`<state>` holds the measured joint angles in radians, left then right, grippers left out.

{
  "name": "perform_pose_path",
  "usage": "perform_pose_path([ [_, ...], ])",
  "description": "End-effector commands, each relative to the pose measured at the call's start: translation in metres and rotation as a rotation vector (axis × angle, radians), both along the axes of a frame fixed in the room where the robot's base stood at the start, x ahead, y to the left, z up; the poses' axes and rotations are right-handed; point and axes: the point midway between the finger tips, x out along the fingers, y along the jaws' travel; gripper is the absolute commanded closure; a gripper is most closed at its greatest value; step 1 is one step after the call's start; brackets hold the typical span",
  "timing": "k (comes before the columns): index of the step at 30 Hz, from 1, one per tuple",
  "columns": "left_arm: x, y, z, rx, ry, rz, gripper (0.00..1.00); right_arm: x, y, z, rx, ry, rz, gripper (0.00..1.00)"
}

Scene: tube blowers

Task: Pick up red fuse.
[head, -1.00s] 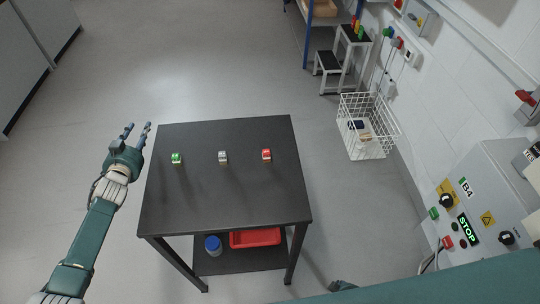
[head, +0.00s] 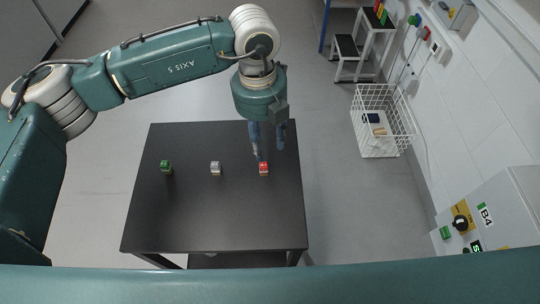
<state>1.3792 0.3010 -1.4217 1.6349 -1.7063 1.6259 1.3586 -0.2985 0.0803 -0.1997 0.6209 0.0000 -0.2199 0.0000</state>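The red fuse (head: 264,168) sits on the dark table (head: 215,220), at the right end of a row of three fuses. My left gripper (head: 267,153) points down over the table's far right part, with its fingertips just behind and above the red fuse in the picture. Its fingers look spread apart, with a gap between them and nothing held. One fingertip shows close to the red fuse; I cannot tell whether it touches. My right gripper is not in view.
A grey-white fuse (head: 215,168) and a green fuse (head: 166,167) stand to the left on the same table. A white wire basket (head: 381,142) stands on the floor to the right. A control cabinet (head: 490,215) is at the right wall. The table's front half is clear.

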Motion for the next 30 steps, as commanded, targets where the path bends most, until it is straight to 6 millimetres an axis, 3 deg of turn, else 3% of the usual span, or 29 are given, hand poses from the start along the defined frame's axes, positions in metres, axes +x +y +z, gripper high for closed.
perform_pose_path([
  [4, 0.004, 0.013, -0.014, 0.066, -0.03, 0.011, 0.61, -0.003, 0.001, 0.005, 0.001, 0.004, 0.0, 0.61],
  [10, 0.004, 0.012, -0.045, 0.061, -0.028, 0.012, 0.61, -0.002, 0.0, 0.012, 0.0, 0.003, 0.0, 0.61],
  [17, 0.003, 0.01, -0.062, 0.059, -0.027, 0.01, 0.61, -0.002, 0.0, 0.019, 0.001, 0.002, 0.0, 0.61],
  [24, 0.003, 0.005, -0.098, 0.058, -0.026, 0.011, 0.61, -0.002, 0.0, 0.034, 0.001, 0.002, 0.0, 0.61],
  [30, 0.004, 0.005, -0.109, 0.056, -0.029, 0.012, 0.61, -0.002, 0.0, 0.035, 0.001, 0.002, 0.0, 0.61],
])
